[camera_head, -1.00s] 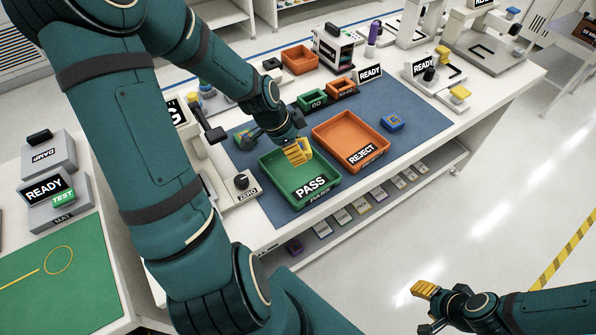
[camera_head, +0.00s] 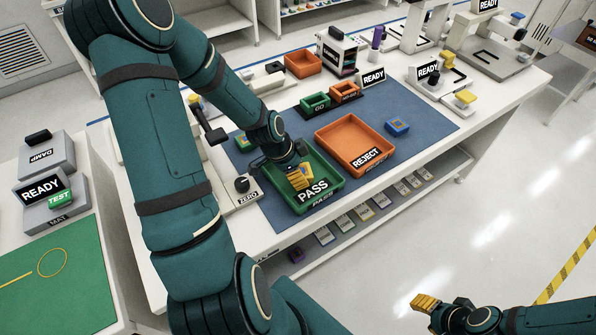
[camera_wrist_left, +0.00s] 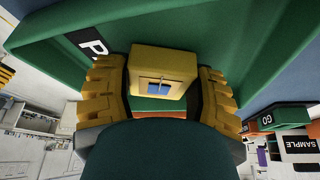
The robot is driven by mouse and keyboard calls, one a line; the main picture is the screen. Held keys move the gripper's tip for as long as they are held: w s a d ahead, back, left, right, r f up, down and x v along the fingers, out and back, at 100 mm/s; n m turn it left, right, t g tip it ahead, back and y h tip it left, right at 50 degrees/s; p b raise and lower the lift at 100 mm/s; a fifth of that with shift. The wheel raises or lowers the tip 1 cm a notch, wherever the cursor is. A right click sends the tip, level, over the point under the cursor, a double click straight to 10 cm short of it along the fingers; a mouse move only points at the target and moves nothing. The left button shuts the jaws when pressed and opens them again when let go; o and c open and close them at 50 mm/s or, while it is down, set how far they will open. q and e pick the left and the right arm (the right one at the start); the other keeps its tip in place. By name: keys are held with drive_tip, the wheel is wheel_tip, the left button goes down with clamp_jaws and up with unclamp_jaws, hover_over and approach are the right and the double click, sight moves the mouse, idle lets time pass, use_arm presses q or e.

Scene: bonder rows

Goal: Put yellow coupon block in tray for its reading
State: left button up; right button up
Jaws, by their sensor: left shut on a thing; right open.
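The yellow coupon block (camera_wrist_left: 163,65), with a small blue and white mark on its face, is between the yellow fingers of my left gripper (camera_wrist_left: 155,92). In the head view my left gripper (camera_head: 299,178) is low in the green PASS tray (camera_head: 328,177), shut on the block. The fingers mostly hide the block there. The tray's green walls surround the block in the left wrist view. I cannot tell whether the block touches the tray floor. My right gripper (camera_head: 425,303) is open and empty, off the bench at the lower right.
The orange REJECT tray (camera_head: 350,138) stands empty beside the PASS tray. A blue block (camera_head: 397,126) and a green block (camera_head: 243,141) lie on the blue mat (camera_head: 425,119). A ZERO device (camera_head: 242,187) is close on the left.

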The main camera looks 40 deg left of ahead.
use_arm(q)
drive_tip(key=shift+f, duration=0.2)
drive_tip(key=o, duration=1.2)
drive_tip(key=shift+r, duration=0.1)
drive_tip(key=shift+r, duration=0.25)
drive_tip(key=p+v, duration=0.5)
drive_tip(key=v, duration=0.6)
drive_tip(key=shift+a+r, duration=0.1)
drive_tip(key=shift+r, duration=0.3)
drive_tip(key=shift+s, duration=0.1)
